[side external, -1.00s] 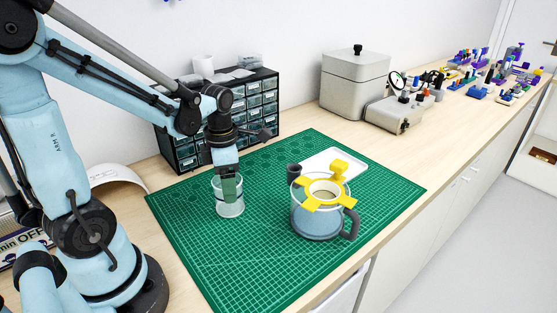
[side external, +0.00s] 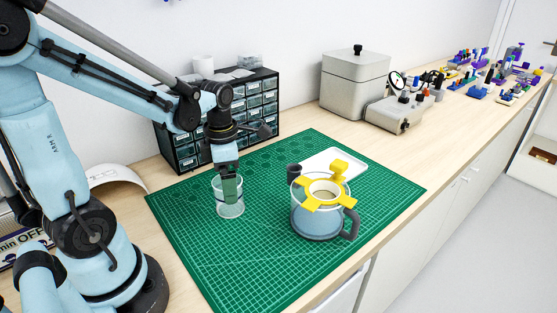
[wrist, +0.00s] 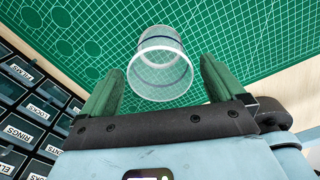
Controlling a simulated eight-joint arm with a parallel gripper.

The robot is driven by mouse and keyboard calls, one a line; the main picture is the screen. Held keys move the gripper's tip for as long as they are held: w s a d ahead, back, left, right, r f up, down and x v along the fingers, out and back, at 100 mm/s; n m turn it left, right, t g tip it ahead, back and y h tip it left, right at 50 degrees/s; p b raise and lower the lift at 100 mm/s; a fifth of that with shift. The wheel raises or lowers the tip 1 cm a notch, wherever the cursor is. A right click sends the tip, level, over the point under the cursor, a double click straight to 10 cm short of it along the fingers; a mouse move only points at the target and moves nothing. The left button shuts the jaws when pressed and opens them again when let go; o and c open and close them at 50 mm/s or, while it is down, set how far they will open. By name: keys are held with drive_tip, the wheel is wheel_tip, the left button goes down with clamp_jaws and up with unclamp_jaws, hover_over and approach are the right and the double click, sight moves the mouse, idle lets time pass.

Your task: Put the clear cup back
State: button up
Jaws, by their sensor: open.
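The clear cup (side external: 229,211) stands upright on the green cutting mat, to the left of the large pitcher. It also shows in the wrist view (wrist: 160,80), with its open rim facing the camera. My gripper (side external: 230,190) points down at the cup, and its green fingers overlap the cup's upper part in the side view. In the wrist view my gripper (wrist: 159,72) is open, with one finger on each side of the cup. Gaps show between the fingers and the cup wall there. I cannot tell how deep the fingertips reach.
A pitcher (side external: 316,222) with a grey handle and a yellow three-armed piece (side external: 333,205) on top stands right of the cup. A dark small cup (side external: 294,172) and white tray (side external: 345,163) lie behind it. A drawer cabinet (side external: 262,105) stands behind. The mat's front (side external: 245,265) is clear.

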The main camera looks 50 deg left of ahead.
wheel_tip(320, 180, up, 11)
drive_tip(key=d+f+m+t, duration=0.2)
drive_tip(key=d+m+t, duration=0.1)
drive_tip(key=m, duration=1.2)
drive_tip(key=w+d+f+m+t, duration=0.1)
drive_tip(key=d+m+t, duration=0.3)
drive_tip(key=m, duration=1.2)
drive_tip(key=shift+d+f, duration=0.35)
drive_tip(key=shift+d, duration=0.6)
